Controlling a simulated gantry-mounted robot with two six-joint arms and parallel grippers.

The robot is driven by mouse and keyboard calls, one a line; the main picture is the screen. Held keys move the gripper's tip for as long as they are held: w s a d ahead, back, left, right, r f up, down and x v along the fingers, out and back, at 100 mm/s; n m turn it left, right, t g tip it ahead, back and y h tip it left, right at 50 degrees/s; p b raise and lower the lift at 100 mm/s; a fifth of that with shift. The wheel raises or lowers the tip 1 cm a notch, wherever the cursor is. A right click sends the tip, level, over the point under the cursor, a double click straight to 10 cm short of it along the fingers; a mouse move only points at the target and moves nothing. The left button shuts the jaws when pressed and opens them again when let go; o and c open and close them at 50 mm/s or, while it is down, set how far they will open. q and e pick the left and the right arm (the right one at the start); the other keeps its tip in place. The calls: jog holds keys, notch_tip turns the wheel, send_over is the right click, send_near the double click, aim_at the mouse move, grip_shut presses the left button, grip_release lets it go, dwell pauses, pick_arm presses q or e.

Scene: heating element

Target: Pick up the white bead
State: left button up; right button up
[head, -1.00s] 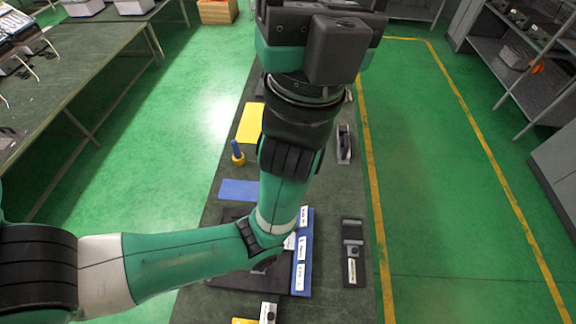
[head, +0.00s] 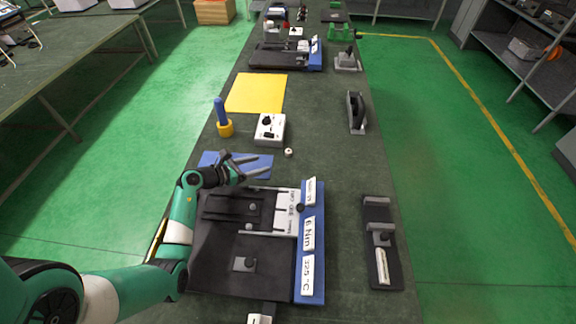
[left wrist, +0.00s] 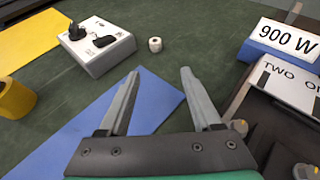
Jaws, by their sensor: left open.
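The white bead (head: 289,152) is a small ring with a dark centre. It lies on the dark green table to the right of the white box with black parts. In the left wrist view the bead (left wrist: 155,45) sits ahead of the fingertips, roughly between their lines and apart from both. My left gripper (head: 255,165) is open and empty. It is over the blue mat (head: 208,159), short of the bead. In the left wrist view its two fingers (left wrist: 160,73) are spread wide. My right gripper is out of view.
The white box (head: 270,128), yellow holder with blue handle (head: 224,127) and yellow mat (head: 256,93) lie beyond the gripper. A black fixture with a blue labelled edge (head: 311,250) is nearer. A grey clamp (head: 381,245) stands right. The table right of the bead is clear.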

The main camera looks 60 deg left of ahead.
pick_arm(q)
jog(key=shift+a+r, duration=0.1)
jog(key=shift+a, duration=0.1)
jog(key=b, duration=0.3)
send_near(286, 154)
jog(key=x, duration=0.2)
jog(key=shift+w+d, duration=0.2)
jog(key=shift+w, duration=0.05)
jog(key=b+x, duration=0.1)
jog(key=x, duration=0.1)
jog(key=b+x, duration=0.2)
jog(key=x, duration=0.1)
jog(key=shift+s+a, duration=0.1)
jog(key=shift+a, duration=0.15)
jog(key=shift+w, duration=0.2)
jog(key=shift+s, duration=0.1)
grip_shut()
